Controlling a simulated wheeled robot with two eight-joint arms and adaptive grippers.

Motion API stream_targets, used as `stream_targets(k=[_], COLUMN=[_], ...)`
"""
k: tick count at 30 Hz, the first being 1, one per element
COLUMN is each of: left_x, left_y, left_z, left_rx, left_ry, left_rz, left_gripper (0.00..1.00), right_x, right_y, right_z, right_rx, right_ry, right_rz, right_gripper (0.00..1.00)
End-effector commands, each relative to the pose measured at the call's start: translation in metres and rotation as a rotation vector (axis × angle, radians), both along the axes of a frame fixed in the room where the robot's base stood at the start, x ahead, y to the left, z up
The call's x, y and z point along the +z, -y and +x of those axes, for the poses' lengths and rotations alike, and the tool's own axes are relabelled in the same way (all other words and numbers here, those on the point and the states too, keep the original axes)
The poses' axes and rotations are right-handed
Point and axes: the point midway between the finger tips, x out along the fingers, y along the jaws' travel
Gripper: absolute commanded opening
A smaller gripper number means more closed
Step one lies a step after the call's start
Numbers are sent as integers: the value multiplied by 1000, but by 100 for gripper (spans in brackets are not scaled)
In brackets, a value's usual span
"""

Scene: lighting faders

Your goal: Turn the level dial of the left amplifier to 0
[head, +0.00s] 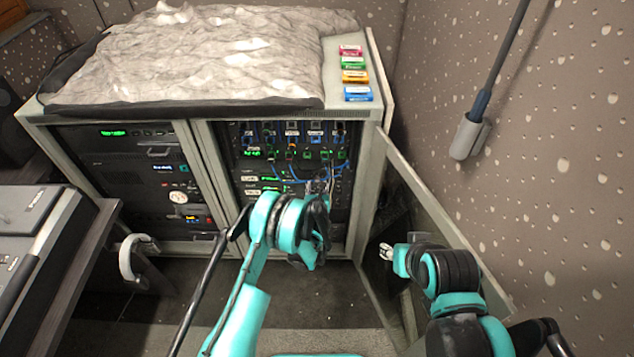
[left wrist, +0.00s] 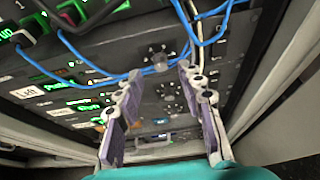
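In the left wrist view a white label reading "Left" (left wrist: 28,93) marks a unit with green-lit text in the rack. A grey round dial (left wrist: 158,58) sits further right, roughly in line with that label; its setting is too small to read. A second dial with marks around it (left wrist: 168,89) is lower. My left gripper (left wrist: 159,80) is open and empty in front of these dials, its fingers apart. In the head view my left gripper (head: 322,186) reaches the right rack bay and hides part of it. My right gripper (head: 387,252) is by the cabinet door, its fingers too small to judge.
Blue cables (left wrist: 110,78) hang across the panel and pass close to the left fingers. The open cabinet door (head: 440,225) stands on the right. A left rack bay (head: 140,185) and a desk with a console (head: 35,225) are on the left.

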Motion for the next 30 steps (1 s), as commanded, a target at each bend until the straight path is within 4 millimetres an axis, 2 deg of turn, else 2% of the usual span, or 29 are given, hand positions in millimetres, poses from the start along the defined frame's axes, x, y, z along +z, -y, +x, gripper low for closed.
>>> stream_targets(k=[1,7,17,18,22,30], left_x=[-8,-16,-16,-16,-16,-16], left_y=[0,0,0,0,0,0], left_z=[9,31,37,37,37,37], left_rx=[0,-1,0,0,0,0], left_ry=[0,0,0,0,0,0], left_rz=[-1,-1,-2,-2,-2,-8], left_gripper=[38,38,38,36,1,0], right_x=[-7,-15,-16,-16,-16,-16], right_y=[0,0,0,0,0,0], right_z=[0,0,0,0,0,0], right_rx=[0,0,0,0,0,0], right_ry=[0,0,0,0,0,0], right_rz=[0,0,0,0,0,0], right_gripper=[40,40,40,40,40,40])
